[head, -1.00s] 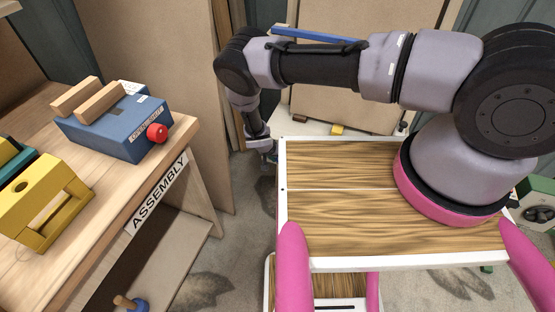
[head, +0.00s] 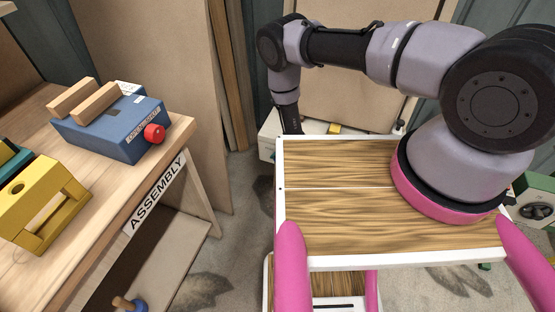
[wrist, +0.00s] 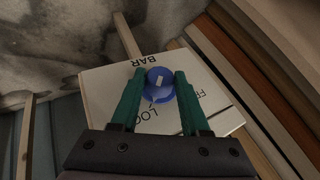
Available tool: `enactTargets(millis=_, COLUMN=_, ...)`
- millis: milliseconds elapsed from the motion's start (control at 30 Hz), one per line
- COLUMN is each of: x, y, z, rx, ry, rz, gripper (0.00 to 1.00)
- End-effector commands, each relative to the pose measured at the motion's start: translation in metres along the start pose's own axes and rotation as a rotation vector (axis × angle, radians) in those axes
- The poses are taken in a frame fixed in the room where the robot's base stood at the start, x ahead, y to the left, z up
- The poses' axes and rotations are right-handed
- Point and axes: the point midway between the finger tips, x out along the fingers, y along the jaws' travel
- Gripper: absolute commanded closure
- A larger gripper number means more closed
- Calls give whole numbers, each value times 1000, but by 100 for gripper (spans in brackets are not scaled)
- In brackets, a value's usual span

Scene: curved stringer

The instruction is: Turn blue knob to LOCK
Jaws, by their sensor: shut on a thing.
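The blue knob (wrist: 161,93) sits on a white panel (wrist: 97,88) in the wrist view. It is round with a short white mark on it. The panel reads "BAR" above the knob, "LOC…" at its lower left and "FR…" at its right, both partly covered by my fingers. My gripper (wrist: 160,76) has its two green fingers on either side of the knob, shut on it. In the head view a white box (head: 266,146) shows behind my wooden deck. The deck hides my gripper and the knob there.
A bench at left holds a blue box (head: 115,135) with a red knob (head: 154,133) and a yellow block frame (head: 32,203). Boards (wrist: 245,70) stand close at the right of the panel in the wrist view. A peg (head: 125,303) lies on the low shelf.

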Motion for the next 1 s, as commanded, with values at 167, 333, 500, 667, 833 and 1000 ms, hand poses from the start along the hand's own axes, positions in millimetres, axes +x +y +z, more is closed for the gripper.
enactTargets(millis=167, x=0, y=0, z=0, rx=26, ry=3, rz=-56, gripper=100)
enactTargets(millis=333, x=1, y=0, z=2, rx=36, ry=3, rz=-85, gripper=100)
enactTargets(millis=500, x=1, y=-1, z=3, rx=39, ry=2, rz=-96, gripper=100)
enactTargets(millis=667, x=1, y=-1, z=3, rx=38, ry=1, rz=-97, gripper=100)
enactTargets(millis=833, x=1, y=-1, z=3, rx=38, ry=1, rz=-97, gripper=51)
enactTargets(millis=1000, x=0, y=0, z=3, rx=38, ry=2, rz=-95, gripper=25)
